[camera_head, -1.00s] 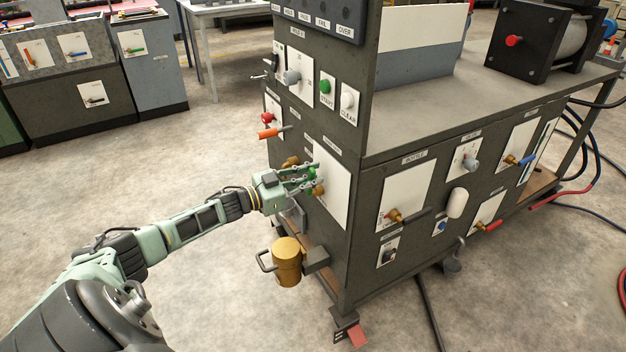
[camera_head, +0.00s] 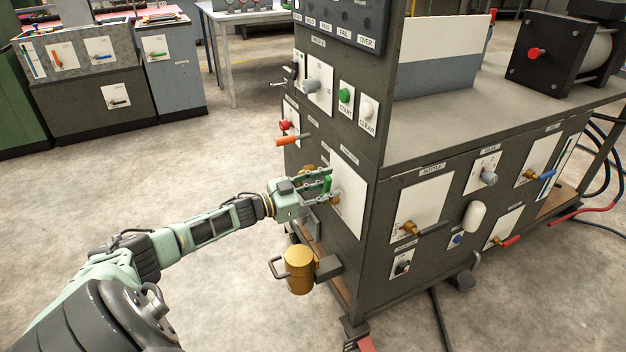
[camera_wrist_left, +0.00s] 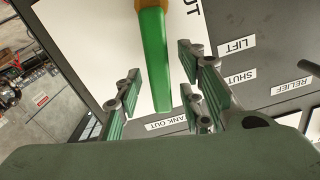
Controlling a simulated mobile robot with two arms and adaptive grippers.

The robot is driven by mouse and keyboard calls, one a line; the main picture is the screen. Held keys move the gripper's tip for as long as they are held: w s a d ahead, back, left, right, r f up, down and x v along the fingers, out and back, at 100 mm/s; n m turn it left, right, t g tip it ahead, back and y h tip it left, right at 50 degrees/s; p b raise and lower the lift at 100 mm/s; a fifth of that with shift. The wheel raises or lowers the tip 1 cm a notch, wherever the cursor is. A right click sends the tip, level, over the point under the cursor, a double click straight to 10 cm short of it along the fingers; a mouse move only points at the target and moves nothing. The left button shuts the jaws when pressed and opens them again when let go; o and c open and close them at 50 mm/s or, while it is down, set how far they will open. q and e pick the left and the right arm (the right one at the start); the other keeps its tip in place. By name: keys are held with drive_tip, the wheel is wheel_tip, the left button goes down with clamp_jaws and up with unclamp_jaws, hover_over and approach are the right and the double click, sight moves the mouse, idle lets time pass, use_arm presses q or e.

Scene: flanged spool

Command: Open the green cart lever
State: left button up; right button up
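The green lever (camera_head: 328,185) sits on a white plate (camera_head: 350,205) on the dark cart's side panel. In the left wrist view the green lever (camera_wrist_left: 155,62) runs down from a brass fitting (camera_wrist_left: 150,4), its free end between my open fingers. My left gripper (camera_head: 326,184) is at the lever, and it also shows in the left wrist view (camera_wrist_left: 158,92). Its fingers stand apart on both sides of the lever, with a visible gap on each side. My right gripper is in neither view.
An orange-handled lever (camera_head: 292,141) and a red knob (camera_head: 285,125) are on the panel above my left gripper. A brass canister (camera_head: 299,270) with a handle hangs below it.

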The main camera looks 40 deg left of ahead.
use_arm(q)
drive_tip(key=v, duration=1.1)
drive_tip(key=shift+s, duration=0.35)
drive_tip(key=shift+a, duration=0.1)
